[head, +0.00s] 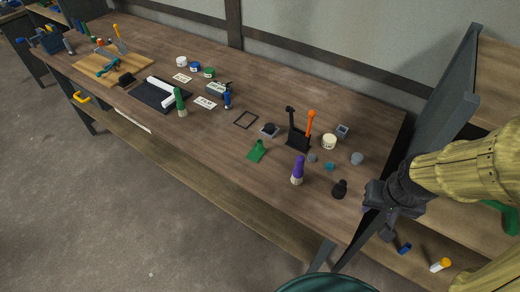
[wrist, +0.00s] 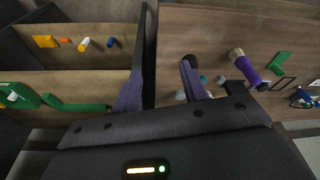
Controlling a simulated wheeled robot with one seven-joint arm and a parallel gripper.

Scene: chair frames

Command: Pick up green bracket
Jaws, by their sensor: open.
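A small flat green piece, which looks like the green bracket (head: 257,151), lies on the wooden workbench near its front edge. It is left of the purple-handled tool. In the wrist view the green bracket (wrist: 280,63) lies at the upper right, outside my fingers. My gripper (head: 385,222) is open and empty at the right end of the bench, well apart from the bracket. In the wrist view the two fingers of my gripper (wrist: 160,85) stand apart with nothing between them.
A purple-handled tool (head: 298,170), a black stand (head: 297,140) with an orange-handled tool, and a black knob-like piece (head: 340,189) stand between my gripper and the bracket. A dark upright panel (head: 432,110) borders the bench's right end. Other green parts (wrist: 75,105) lie on a shelf.

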